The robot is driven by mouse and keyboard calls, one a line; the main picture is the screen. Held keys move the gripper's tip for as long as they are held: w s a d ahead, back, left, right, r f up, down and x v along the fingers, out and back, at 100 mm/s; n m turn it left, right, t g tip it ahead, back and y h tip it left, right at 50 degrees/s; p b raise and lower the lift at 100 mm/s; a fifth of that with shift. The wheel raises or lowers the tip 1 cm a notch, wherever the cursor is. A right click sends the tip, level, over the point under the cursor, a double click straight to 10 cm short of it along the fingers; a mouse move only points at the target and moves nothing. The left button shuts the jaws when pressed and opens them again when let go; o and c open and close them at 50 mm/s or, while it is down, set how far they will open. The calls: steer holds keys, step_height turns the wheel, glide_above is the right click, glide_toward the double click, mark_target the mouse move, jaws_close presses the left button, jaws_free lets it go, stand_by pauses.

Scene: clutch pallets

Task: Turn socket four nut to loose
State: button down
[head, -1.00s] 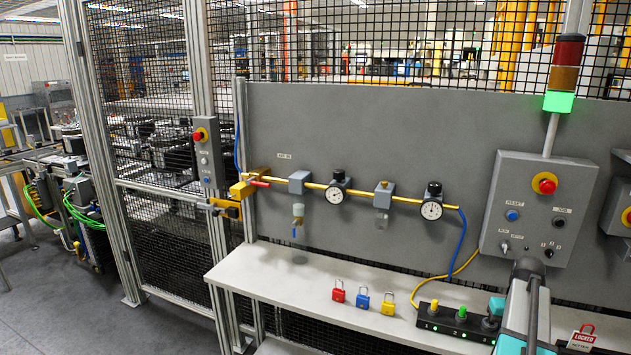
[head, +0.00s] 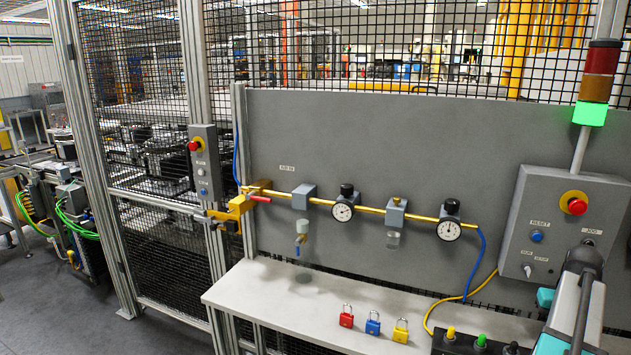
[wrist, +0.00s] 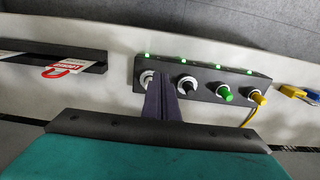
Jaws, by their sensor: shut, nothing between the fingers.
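The black socket block (wrist: 206,72) lies across the bench in the wrist view, with several sockets in a row and a small green light behind each. From the right come a yellow plug (wrist: 258,98), a green plug (wrist: 222,92), a black fitting (wrist: 187,84) and a pale ringed socket (wrist: 146,78) at the left end. No numbers are readable; I cannot tell which is socket four. My gripper (wrist: 162,80) is shut and empty, its tips in front of the block between the two left sockets, partly hiding the leftmost; contact is unclear. The block (head: 447,347) is cut off in the head view.
Red (head: 346,316), blue (head: 373,324) and yellow (head: 400,330) padlocks stand on the bench (head: 270,290). A control box (head: 560,225) and an air line (head: 370,208) are on the panel.

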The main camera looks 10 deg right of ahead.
steer(key=shift+f, duration=0.15)
steer(key=shift+s+f+b, duration=0.1)
steer(key=shift+f+b, duration=1.55)
steer(key=shift+f, duration=0.6)
steer(key=shift+d+f, duration=0.1)
steer(key=shift+f, duration=1.05)
steer(key=shift+d, duration=0.1)
steer(key=shift+s+d+p, duration=0.55)
steer(key=shift+d+p, duration=0.15)
steer(key=shift+p, duration=0.05)
steer(key=shift+s+d+p, duration=0.2)
steer(key=shift+d+p, duration=0.15)
steer(key=shift+d, duration=0.15)
steer(key=shift+s+a, duration=0.1)
steer(key=shift+s, duration=0.3)
